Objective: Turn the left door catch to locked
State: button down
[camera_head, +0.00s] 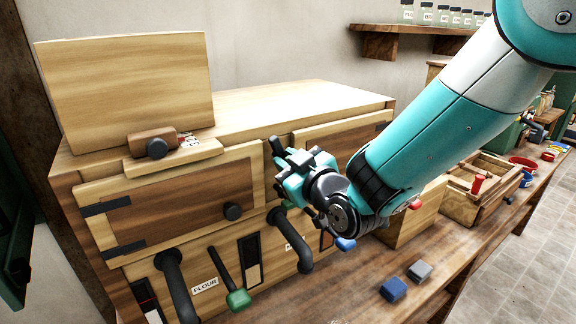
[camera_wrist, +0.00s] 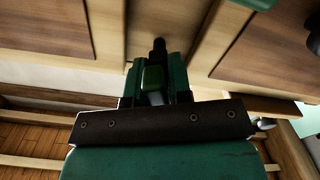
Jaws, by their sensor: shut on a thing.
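The left door (camera_head: 180,195) of the wooden cabinet is flat in its frame, with black hinges at its left and a dark round knob (camera_head: 232,211). The right door (camera_head: 325,140) is partly hidden behind my arm. My gripper (camera_wrist: 160,80) is at the strip between the doors, shut on the left door catch, a small dark lever. The catch's dark end (camera_wrist: 159,46) sticks out past the fingers in the wrist view, and its tip (camera_head: 277,144) shows beside my gripper in the head view. The rest of the catch, and any lock marking, is hidden.
Below the doors are black curved pipes (camera_head: 178,285), a green-ended lever (camera_head: 238,298) and a FLOUR label (camera_head: 205,286). A wooden crate (camera_head: 480,185) stands on the bench at right.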

jog(key=n+b, duration=0.1)
jog(key=b, duration=0.1)
jog(key=n+b, duration=0.1)
jog(key=b, duration=0.1)
jog(key=shift+f+n+b, duration=0.35)
jog(key=shift+n, duration=0.05)
jog(key=n+b, duration=0.3)
jog(key=b, duration=0.1)
jog(key=shift+s+n+b, duration=0.1)
jog(key=shift+n+b, duration=0.2)
jog(key=n+b, duration=0.4)
jog(key=shift+b, duration=0.3)
jog(key=shift+a+r+n+b, duration=0.1)
jog(key=shift+n+b, duration=1)
jog(key=shift+n, duration=0.3)
jog(key=c, duration=1.1)
grip_release()
jog(key=shift+r, duration=0.1)
